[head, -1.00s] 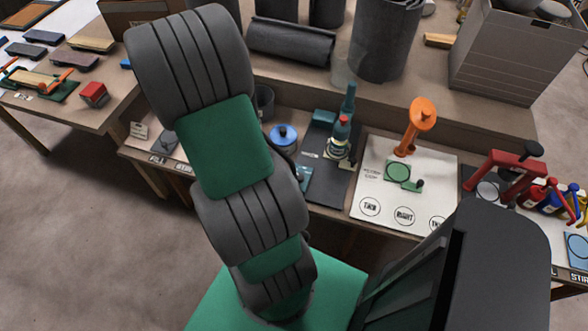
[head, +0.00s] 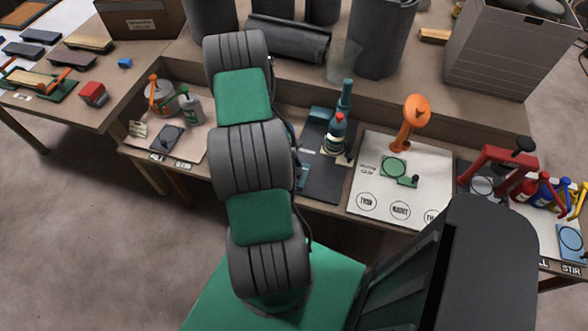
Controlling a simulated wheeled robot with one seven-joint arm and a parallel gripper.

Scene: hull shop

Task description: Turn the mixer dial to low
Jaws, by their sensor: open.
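No dial with a readable low mark shows in the head view, and I cannot tell for certain which device is the mixer. A red stand (head: 497,160) with a black knob (head: 525,144) on top is at the right of the bench, near a "STIR" label (head: 570,268). A teal upright device (head: 345,95) stands mid-bench behind a red-capped bottle (head: 336,130). My arm rises left of centre and covers part of the bench. My gripper is not visible.
A white board (head: 380,185) with printed circles carries an orange lamp-like stand (head: 415,112). Several coloured bottles (head: 545,190) crowd the right end. A grey crate (head: 505,50) and dark bins (head: 380,40) stand behind. Floor (head: 90,220) is clear at left.

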